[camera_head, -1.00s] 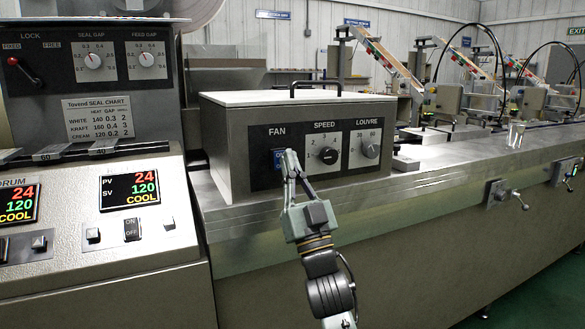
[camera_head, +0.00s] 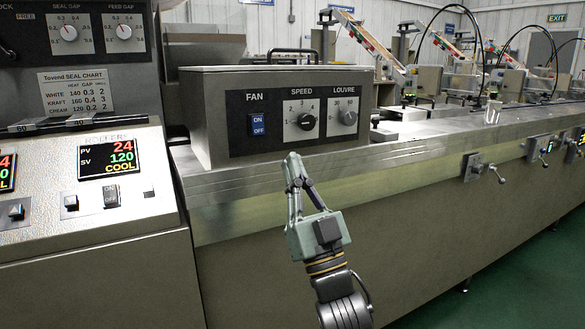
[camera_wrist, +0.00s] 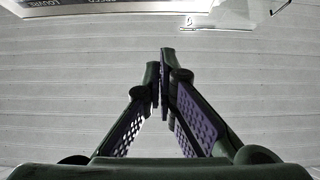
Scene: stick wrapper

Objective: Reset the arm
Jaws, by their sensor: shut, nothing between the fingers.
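My gripper (camera_head: 293,157) is shut and empty in the head view. It is held in front of the machine's long metal side, below the control box (camera_head: 215,138). In the wrist view its two fingers (camera_wrist: 161,55) meet at the tips, with a pale, lined metal surface behind them. The control box carries a blue FAN switch (camera_head: 257,124), a SPEED knob (camera_head: 306,121) and a LOUVRE knob (camera_head: 348,118). The fingertips are apart from the switch and knobs in the head view.
Crank handles (camera_head: 487,169) stick out of the machine's side at right. Green floor (camera_head: 535,262) is clear at lower right.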

